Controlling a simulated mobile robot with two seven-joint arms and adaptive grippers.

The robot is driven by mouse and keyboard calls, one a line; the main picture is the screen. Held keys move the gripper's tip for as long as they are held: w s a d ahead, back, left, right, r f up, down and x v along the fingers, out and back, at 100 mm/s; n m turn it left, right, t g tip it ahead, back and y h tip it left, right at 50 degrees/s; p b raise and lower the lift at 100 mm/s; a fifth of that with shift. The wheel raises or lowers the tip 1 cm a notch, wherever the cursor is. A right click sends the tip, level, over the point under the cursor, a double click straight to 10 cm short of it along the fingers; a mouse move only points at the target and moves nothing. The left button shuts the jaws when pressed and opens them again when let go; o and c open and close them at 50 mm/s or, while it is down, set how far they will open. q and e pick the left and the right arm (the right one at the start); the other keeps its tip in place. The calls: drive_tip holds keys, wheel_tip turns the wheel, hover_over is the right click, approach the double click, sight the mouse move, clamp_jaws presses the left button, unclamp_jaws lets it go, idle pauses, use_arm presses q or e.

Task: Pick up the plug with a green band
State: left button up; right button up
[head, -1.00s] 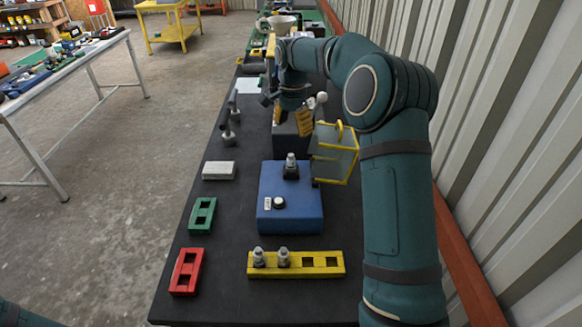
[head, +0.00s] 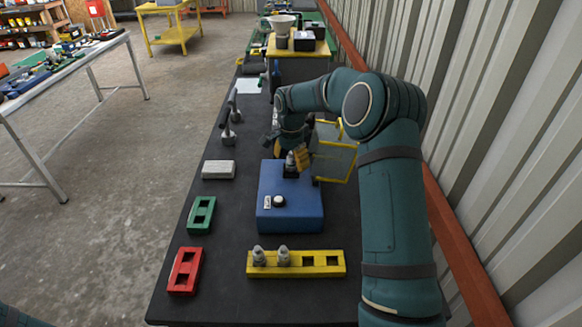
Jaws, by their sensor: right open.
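A grey plug (head: 290,163) stands upright in a dark socket on top of the blue box (head: 275,215). Two more grey plugs stand in the yellow rack, the left one (head: 258,257) and the right one (head: 283,257). I cannot make out a green band on any of them. My right gripper (head: 289,154) is open, pointing down at the plug on the blue box, with its yellow-padded fingers around or just above it. I cannot tell whether they touch it. My left gripper is out of view.
A green rack (head: 201,215), a red rack (head: 186,270) and a pale block (head: 218,169) lie along the left of the dark table. A yellow-framed panel (head: 335,152) hangs beside my right gripper. A corrugated wall (head: 510,140) bounds the right.

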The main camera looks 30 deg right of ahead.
drive_tip(key=shift+f, duration=0.3)
clamp_jaws()
drive_tip(key=shift+r, duration=0.1)
wheel_tip(320, 180, up, 9)
drive_tip(key=shift+r+p, duration=0.1)
drive_tip(key=shift+p, duration=0.55)
drive_tip(key=shift+r, duration=0.65)
drive_tip(key=shift+r+p, duration=1)
drive_tip(key=shift+p, duration=0.15)
drive_tip(key=shift+a+f, duration=0.1)
